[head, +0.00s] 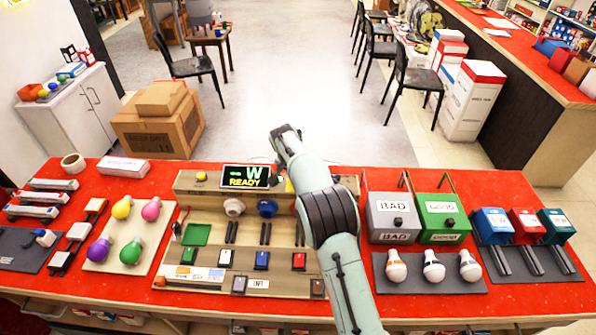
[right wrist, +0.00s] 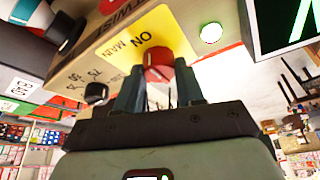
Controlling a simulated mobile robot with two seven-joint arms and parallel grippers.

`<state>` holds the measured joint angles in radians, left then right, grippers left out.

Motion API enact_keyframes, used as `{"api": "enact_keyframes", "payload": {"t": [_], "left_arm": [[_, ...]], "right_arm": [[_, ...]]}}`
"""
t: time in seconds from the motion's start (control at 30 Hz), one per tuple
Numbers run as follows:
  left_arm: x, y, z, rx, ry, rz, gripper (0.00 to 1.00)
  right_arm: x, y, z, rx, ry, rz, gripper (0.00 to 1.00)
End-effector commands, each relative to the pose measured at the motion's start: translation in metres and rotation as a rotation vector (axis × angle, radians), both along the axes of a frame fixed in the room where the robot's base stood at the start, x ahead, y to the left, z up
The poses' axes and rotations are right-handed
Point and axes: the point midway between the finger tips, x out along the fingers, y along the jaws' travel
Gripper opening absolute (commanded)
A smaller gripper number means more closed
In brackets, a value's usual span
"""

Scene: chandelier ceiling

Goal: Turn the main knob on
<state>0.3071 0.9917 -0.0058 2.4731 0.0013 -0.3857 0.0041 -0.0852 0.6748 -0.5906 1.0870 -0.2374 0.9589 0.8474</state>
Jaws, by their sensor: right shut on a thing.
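The red main knob (right wrist: 158,52) shows in the right wrist view on a yellow plate (right wrist: 150,30) marked "ON" and "MAIN". My right gripper (right wrist: 160,74) has its two fingers closed on either side of this knob. In the head view my right arm (head: 325,210) reaches over the test board, and its wrist hides the knob and the fingertips. The display (head: 246,177) on the board reads "-W READY". My left gripper is in neither view.
A smaller black knob (right wrist: 96,92) and a lit green button (right wrist: 211,32) are near the main knob. The red table holds coloured bulbs (head: 122,207), a grey "BAD" box (head: 393,220), a green "GOOD" box (head: 442,219) and white bulbs (head: 433,267).

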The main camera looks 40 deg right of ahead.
Motion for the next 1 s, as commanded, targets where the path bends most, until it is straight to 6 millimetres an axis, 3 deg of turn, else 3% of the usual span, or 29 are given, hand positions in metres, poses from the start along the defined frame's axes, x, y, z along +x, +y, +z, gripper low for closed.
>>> {"api": "enact_keyframes", "payload": {"t": [0.47, 0.5, 0.57, 0.87, 1.0], "left_arm": [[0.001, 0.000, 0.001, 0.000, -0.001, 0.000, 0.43], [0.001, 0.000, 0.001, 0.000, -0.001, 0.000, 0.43], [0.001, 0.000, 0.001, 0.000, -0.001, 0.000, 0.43], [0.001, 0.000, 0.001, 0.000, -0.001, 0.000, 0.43], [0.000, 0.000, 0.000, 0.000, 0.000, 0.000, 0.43]], "right_arm": [[0.001, 0.000, 0.000, 0.000, -0.003, -0.015, 0.07], [0.001, 0.000, 0.000, 0.000, -0.003, -0.015, 0.44], [0.001, 0.000, 0.000, 0.000, -0.003, -0.015, 0.63], [0.000, 0.000, 0.001, 0.000, -0.002, -0.013, 0.63], [-0.001, 0.005, 0.011, 0.000, -0.004, -0.011, 0.63]]}}
